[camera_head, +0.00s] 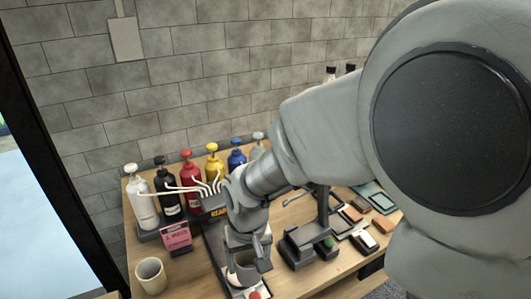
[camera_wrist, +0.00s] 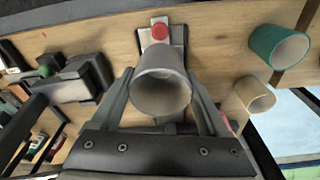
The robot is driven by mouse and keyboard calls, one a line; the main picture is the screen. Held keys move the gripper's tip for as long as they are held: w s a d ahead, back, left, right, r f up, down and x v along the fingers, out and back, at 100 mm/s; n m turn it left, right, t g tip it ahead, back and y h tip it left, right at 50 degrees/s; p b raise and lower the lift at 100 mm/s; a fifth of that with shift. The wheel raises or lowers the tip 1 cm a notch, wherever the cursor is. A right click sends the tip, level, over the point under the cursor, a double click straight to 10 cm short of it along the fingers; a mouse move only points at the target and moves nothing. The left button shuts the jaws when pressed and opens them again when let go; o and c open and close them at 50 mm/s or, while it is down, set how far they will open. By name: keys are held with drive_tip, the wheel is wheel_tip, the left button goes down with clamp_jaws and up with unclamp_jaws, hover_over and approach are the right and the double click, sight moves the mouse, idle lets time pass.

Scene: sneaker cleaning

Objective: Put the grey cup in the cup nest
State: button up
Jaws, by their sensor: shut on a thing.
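The grey cup (camera_wrist: 160,72) is between the two fingers of my gripper (camera_wrist: 160,100) in the wrist view, with its open mouth facing the camera. My gripper is shut on it. In the head view my gripper (camera_head: 246,262) is low over the front of the table, and the cup is mostly hidden by it. A dark stand with a pale plate (camera_wrist: 175,36) and a red button (camera_wrist: 159,31) lies just beyond the cup. I cannot tell whether this stand is the cup nest, or whether the cup touches it.
Several pump bottles (camera_head: 190,187) with white tubes stand at the back left, near a pink card (camera_head: 177,236). A beige cup (camera_head: 151,276) is at front left. A green cup (camera_wrist: 278,47) shows in the wrist view. A dark device with a green button (camera_head: 328,243) stands right of my gripper.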

sight(240, 262)
drive_tip(key=w+a+f, duration=0.2)
drive_tip(key=w+f, duration=0.1)
drive_tip(key=w, duration=0.1)
drive_tip(key=shift+w+a, duration=0.1)
drive_tip(key=shift+a, duration=0.3)
drive_tip(key=shift+f, duration=2.05)
drive_tip(key=shift+f+b, duration=0.1)
drive_tip(key=shift+b, duration=0.2)
drive_tip(key=shift+f, duration=0.15)
drive_tip(key=o, duration=1.3)
drive_tip(key=shift+r, duration=0.2)
